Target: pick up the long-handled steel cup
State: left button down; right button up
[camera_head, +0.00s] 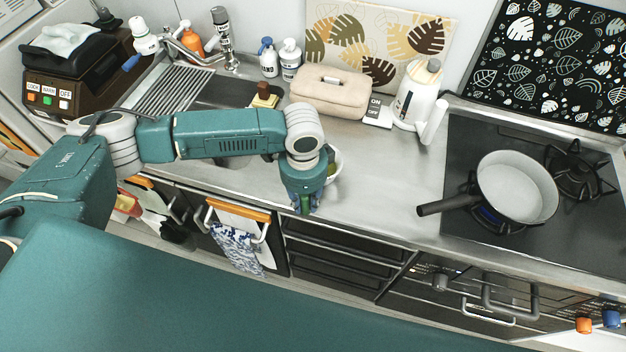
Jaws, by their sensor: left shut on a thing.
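My left gripper (305,207) points down over the front part of the steel counter, near its front edge. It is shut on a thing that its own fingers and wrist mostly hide. A pale, shiny round rim shows just right of and behind the wrist; it looks like part of the steel cup (338,163). Its long handle cannot be made out, and I cannot tell whether the cup touches the counter. My right gripper is not in view.
A grey pan (517,187) sits on the stove at right, its handle pointing left. The counter (385,180) between gripper and stove is clear.

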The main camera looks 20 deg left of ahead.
pick_arm(q)
jog(key=shift+w+r, duration=0.1)
jog(key=shift+r, duration=0.05)
notch_tip(320, 180, up, 20)
jog(key=b, duration=0.3)
jog(key=shift+b, duration=0.3)
